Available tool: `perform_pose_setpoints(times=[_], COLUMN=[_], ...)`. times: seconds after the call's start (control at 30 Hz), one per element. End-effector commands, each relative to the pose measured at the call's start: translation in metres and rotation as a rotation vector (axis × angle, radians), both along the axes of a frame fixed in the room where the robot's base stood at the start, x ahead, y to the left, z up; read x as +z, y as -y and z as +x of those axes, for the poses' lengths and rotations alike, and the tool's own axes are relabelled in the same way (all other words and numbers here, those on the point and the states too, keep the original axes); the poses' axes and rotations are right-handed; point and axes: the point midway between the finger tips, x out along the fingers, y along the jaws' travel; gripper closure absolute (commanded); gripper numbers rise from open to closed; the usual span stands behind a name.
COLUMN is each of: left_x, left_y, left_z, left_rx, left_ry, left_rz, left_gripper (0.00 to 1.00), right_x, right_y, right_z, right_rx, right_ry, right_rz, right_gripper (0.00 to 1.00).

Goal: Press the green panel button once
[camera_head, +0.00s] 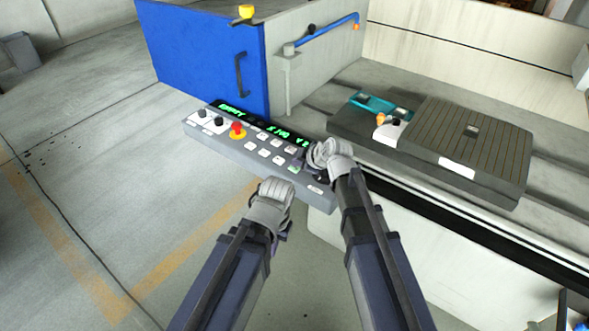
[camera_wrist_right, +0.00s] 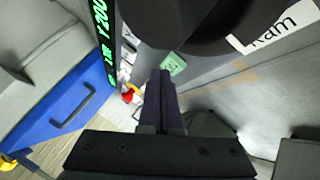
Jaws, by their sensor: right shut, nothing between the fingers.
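The control panel (camera_head: 222,146) is a grey box with white buttons and a green-lit display. The green button (camera_wrist_right: 173,65) shows in the right wrist view just beyond my fingertips; it also shows in the head view (camera_head: 293,169), beside my right wrist. My right gripper (camera_wrist_right: 162,76) is shut and empty, its fingers pointing at the panel next to the green button. Whether they touch it I cannot tell. In the head view my right gripper (camera_head: 322,156) is over the panel's right end. My left gripper (camera_head: 273,192) is in front of the panel's near edge; its fingers are not clear.
A red emergency stop (camera_head: 237,127) on a yellow ring and black knobs (camera_head: 218,121) sit on the panel's left part. A blue door (camera_head: 205,55) stands behind it. The machine bed with a ribbed dark block (camera_head: 490,140) lies to the right. Open floor lies left.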

Motion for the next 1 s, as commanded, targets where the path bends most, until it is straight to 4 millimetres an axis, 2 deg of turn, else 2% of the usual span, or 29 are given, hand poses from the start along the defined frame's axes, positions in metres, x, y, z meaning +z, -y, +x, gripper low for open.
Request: perform_pose_setpoints(times=[1.0], left_x=[-0.0076], left_y=[0.0000], left_z=[0.0001], left_rx=[0.000], left_ry=[0.000], left_rz=[0.000], left_gripper=[1.00], right_x=[-0.0076], right_y=[0.0000], right_z=[0.0000], right_rx=[0.000], right_ry=[0.000], right_rz=[0.000], right_gripper=[1.00])
